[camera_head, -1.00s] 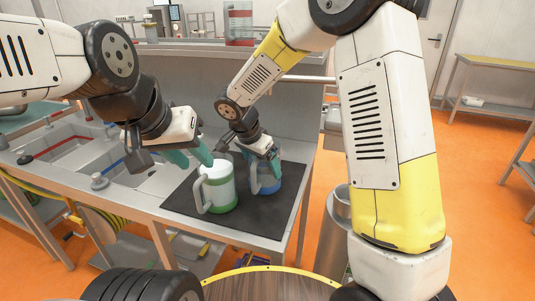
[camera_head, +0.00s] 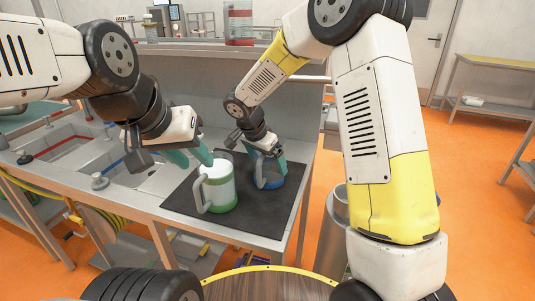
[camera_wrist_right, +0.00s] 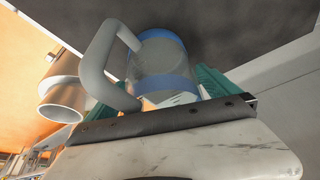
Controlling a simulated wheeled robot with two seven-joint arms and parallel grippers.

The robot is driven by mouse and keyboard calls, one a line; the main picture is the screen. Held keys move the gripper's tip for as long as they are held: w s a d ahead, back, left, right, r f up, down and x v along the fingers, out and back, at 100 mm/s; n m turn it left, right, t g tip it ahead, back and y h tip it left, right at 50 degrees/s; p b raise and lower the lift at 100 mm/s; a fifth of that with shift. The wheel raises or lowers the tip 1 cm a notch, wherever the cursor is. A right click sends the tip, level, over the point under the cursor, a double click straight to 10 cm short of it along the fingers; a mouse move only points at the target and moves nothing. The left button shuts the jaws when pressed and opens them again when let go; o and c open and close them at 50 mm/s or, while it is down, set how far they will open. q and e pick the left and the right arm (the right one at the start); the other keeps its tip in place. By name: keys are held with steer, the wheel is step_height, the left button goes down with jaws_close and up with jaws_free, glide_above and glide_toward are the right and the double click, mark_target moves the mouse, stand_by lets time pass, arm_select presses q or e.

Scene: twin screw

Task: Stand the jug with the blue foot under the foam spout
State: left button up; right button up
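The jug with the blue foot (camera_head: 269,182) stands on the dark mat at the right. In the right wrist view the clear jug (camera_wrist_right: 162,65) has blue bands and a grey handle. My right gripper (camera_head: 265,150) is at this jug, with its teal fingers apart on either side of it; I see no firm grip. A jug with a green foot (camera_head: 222,191), white inside, stands upright just left of it, handle to the left. My left gripper (camera_head: 189,156) is open and empty, behind and left of the green-footed jug. I cannot make out the foam spout.
The dark mat (camera_head: 250,222) lies on a steel counter with sinks (camera_head: 135,178) at the left. A raised shelf (camera_head: 200,50) behind carries a red-based container (camera_head: 239,25). A metal bin (camera_head: 325,225) stands right of the counter. The mat's front is clear.

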steer(key=v, duration=1.2)
steer(key=s+d+r+n+y, duration=0.1)
steer(key=s+d+r+n, duration=0.15)
steer(key=s+d, duration=0.3)
steer(key=s+d+r+n+y, duration=0.1)
steer(key=s+d+r, duration=0.3)
steer(key=d, duration=0.2)
steer(key=s+d+n+t+y, duration=0.2)
steer(key=s+d+n, duration=0.3)
steer(key=s, duration=0.8)
steer(key=shift+d+r+t+y, duration=0.4)
steer(key=shift+y, duration=0.1)
